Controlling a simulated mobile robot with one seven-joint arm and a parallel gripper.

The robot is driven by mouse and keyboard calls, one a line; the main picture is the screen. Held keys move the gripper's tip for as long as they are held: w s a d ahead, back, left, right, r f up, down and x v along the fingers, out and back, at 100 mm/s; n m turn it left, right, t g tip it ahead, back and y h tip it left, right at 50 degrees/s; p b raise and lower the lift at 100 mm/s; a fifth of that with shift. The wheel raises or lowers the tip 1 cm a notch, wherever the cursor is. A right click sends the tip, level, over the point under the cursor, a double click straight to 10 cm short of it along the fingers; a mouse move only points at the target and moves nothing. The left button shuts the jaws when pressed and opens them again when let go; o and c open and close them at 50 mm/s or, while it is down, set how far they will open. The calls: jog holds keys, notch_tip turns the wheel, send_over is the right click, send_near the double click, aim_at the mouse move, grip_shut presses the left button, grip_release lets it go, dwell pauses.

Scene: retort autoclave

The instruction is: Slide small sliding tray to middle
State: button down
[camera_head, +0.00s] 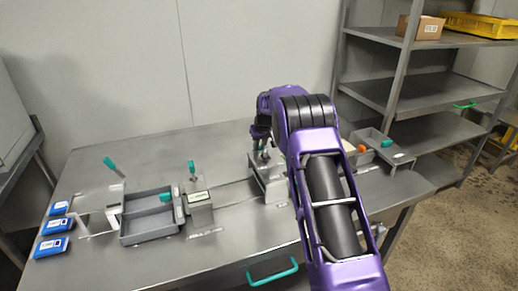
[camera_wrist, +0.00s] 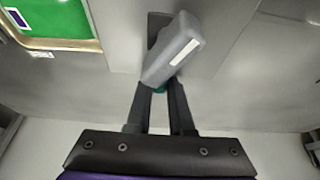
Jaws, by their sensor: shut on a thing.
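A grey metal piece, which looks like the small sliding tray (camera_head: 270,186), stands at the middle of the bench, at the right end of thin rails. My purple arm hides its right side. My gripper (camera_head: 262,152) is above it, fingers pointing down. In the wrist view my gripper (camera_wrist: 160,92) is nearly closed, with a bit of teal, likely a handle, between the fingertips. A grey block with a white strip (camera_wrist: 174,52) lies just beyond the fingertips. I cannot tell how it joins the teal part.
Blue boxes (camera_head: 54,225) line the left edge. Another grey tray (camera_head: 375,142) is at the right. Shelving (camera_head: 425,95) stands behind it.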

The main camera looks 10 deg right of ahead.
dwell(0.3)
jog(key=a, duration=0.4)
jog(key=s+a, duration=0.1)
jog(key=a, duration=0.3)
jog(key=s+a, duration=0.1)
jog(key=a, duration=0.3)
jog(key=shift+s+a, duration=0.2)
jog(key=c, duration=0.8)
grip_release()
jog(key=shift+d, duration=0.1)
jog(key=v, duration=1.7)
jog(key=shift+r+p, duration=0.3)
jog(key=shift+p, duration=0.1)
